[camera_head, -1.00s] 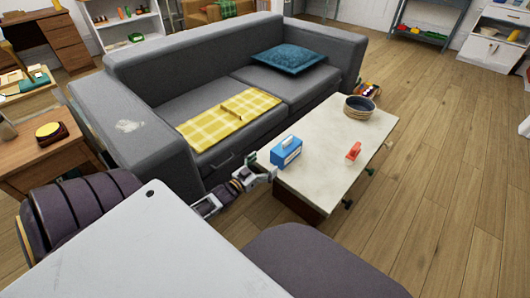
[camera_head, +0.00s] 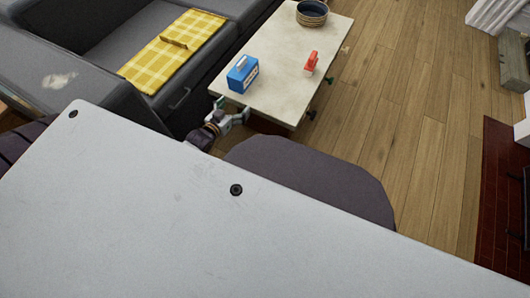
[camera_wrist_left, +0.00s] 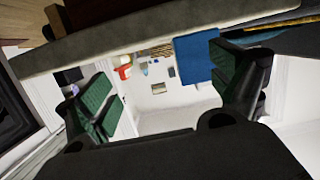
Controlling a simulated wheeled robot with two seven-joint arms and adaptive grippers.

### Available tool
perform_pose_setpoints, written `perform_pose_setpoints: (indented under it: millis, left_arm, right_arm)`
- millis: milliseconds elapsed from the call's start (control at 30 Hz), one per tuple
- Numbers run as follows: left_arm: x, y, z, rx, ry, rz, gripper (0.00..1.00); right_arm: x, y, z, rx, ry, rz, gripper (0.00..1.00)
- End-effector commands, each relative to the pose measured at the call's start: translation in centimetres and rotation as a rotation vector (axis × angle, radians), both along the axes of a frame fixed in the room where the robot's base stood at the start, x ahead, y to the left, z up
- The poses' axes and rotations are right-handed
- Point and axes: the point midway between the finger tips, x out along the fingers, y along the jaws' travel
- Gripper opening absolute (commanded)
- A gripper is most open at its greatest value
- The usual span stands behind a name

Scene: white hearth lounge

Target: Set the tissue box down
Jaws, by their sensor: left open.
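The blue tissue box (camera_head: 242,76), with a white top, stands upright on the near left corner of the pale low table (camera_head: 285,92). My left gripper (camera_head: 236,112) is at the table's near edge, just in front of the box and apart from it. In the left wrist view my left gripper (camera_wrist_left: 160,75) has its fingers spread with nothing between them. The blue box also shows there (camera_wrist_left: 195,52), near the right finger and past the table edge (camera_wrist_left: 120,38). My right gripper is not in view.
A red object (camera_head: 311,62) and a dark woven bowl (camera_head: 311,14) stand on the table. A grey sofa (camera_head: 105,45) with a yellow checked cloth (camera_head: 172,50) runs along the left. Open wooden floor (camera_head: 410,100) lies to the right.

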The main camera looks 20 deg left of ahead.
Motion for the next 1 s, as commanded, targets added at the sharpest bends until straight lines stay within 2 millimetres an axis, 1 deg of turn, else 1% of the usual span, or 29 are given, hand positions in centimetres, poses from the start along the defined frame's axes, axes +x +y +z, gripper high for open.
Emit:
perform_pose_setpoints:
  millis: [33, 200, 300, 467, 600, 800, 900, 1000]
  left_arm:
    - [-0.6, -1.3, -0.6, -0.007, 0.041, -0.004, 0.93]
    - [-2.9, -5.1, -2.5, -0.019, 0.187, -0.023, 0.93]
    - [-4.4, -7.3, -3.3, -0.025, 0.272, -0.04, 0.93]
    - [-7.1, -10.9, -4.2, -0.038, 0.404, -0.077, 0.93]
    - [-9.7, -14.0, -4.5, -0.046, 0.516, -0.119, 0.93]
    - [-13.6, -17.9, -4.2, -0.058, 0.666, -0.189, 0.93]
    - [-15.1, -19.5, -3.8, -0.064, 0.722, -0.222, 0.93]
    - [-16.3, -20.4, -3.6, -0.066, 0.762, -0.244, 0.93]
  right_arm:
    - [0.0, 0.0, 0.0, 0.0, 0.0, 0.001, 0.4]
    - [-0.1, -0.2, -0.1, -0.005, 0.0, 0.004, 0.4]
    - [-0.1, -0.3, -0.1, -0.01, 0.0, 0.008, 0.4]
    - [-0.1, -0.4, -0.1, -0.014, -0.001, 0.011, 0.4]
    - [-0.1, -0.4, -0.1, -0.014, -0.001, 0.011, 0.4]
    - [-0.1, -0.3, -0.1, -0.01, 0.0, 0.009, 0.4]
    - [-0.1, -0.2, -0.1, -0.007, 0.0, 0.006, 0.4]
    - [0.0, -0.1, 0.0, -0.003, 0.0, 0.002, 0.4]
